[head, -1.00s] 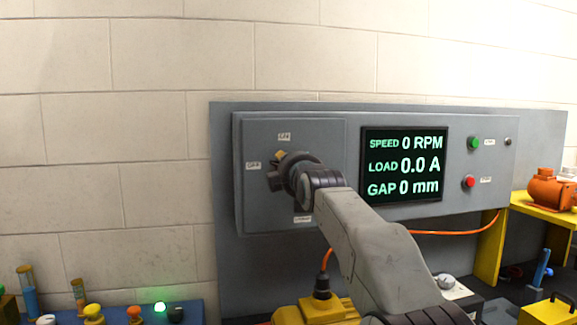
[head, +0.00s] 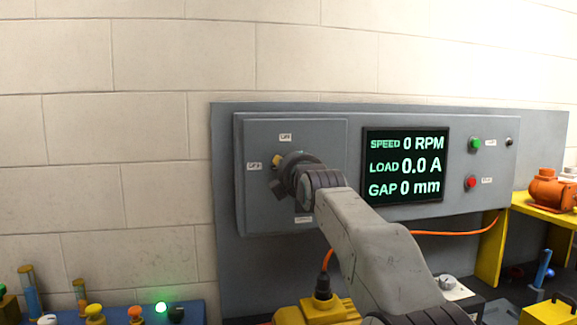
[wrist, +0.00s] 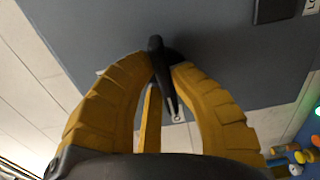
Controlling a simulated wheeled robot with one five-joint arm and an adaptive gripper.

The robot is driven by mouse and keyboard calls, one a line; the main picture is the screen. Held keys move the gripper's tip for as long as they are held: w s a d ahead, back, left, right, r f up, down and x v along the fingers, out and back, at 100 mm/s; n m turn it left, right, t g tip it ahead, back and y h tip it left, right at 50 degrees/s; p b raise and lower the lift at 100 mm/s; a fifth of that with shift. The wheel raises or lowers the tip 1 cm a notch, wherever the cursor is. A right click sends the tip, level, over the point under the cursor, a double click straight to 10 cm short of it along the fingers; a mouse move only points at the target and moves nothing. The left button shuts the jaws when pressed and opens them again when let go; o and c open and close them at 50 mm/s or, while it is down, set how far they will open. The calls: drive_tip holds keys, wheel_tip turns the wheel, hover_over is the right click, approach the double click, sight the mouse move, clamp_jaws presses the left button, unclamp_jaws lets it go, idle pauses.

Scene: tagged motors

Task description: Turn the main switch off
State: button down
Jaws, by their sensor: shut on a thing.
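The main switch's black handle (wrist: 156,45) sits on the grey cabinet door (head: 250,215). My gripper's yellow fingers (wrist: 162,75) are shut around it in the wrist view, one on each side. In the head view my gripper (head: 279,172) is against the door and covers the handle, so its exact angle is hidden there. A small label (head: 285,137) that seems to read ON is above the switch. A label that seems to read OFF (head: 254,166) is to its left. Another label (head: 303,219) is below, partly hidden by my arm.
A display (head: 405,165) right of the switch reads 0 RPM, 0.0 A and 0 mm. Green (head: 475,143) and red (head: 471,182) buttons are further right. A green lamp (head: 161,308) glows at lower left. An orange cable (head: 455,232) hangs below the cabinet.

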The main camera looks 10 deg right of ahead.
drive_tip(key=c, duration=1.1)
unclamp_jaws()
drive_tip(key=s, duration=1.2)
